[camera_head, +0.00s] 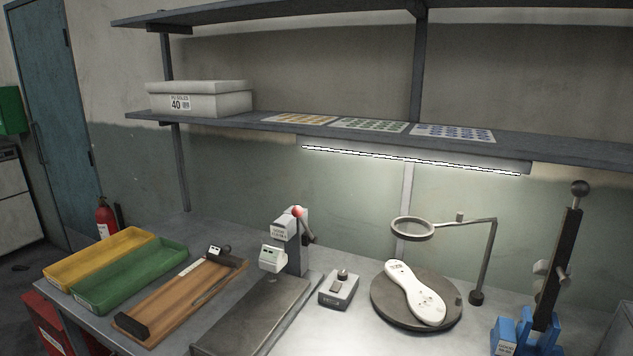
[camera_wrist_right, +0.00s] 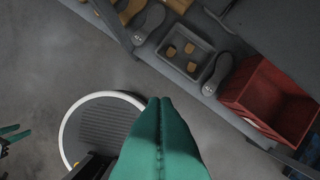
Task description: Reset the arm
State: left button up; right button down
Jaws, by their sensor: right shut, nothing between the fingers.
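My right gripper (camera_wrist_right: 160,125) shows in the right wrist view as two teal fingers pressed together with nothing between them. It hangs over the grey floor, apart from the shelf and the red bin. Neither arm shows in the head view. A small teal and black part at the left edge of the right wrist view looks like my left gripper (camera_wrist_right: 12,137); it is too small to tell its jaws. In the head view, a white sole-shaped mould (camera_head: 415,292) lies on a round dark turntable (camera_head: 384,312) on the bench.
The bench (camera_head: 290,340) holds a yellow tray (camera_head: 75,268), a green tray (camera_head: 130,275), a wooden board (camera_head: 170,305), a press (camera_head: 290,245), a ring lamp (camera_head: 412,228) and a lever tool with blue blocks (camera_head: 545,300). A red bin (camera_wrist_right: 270,95) stands beside a low shelf with soles.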

jog(key=s+f+g+b, duration=0.1)
jog(key=s+f+b, duration=0.15)
jog(key=f, duration=0.85)
jog(key=s+f+b, duration=0.1)
jog(key=s+f, duration=0.2)
jog(key=f, duration=0.8)
jog(key=s+d+f+g+b, duration=0.1)
jog(key=s+d+f+b, duration=0.2)
jog(key=s+f, duration=1.1)
jog(key=shift+d, duration=0.15)
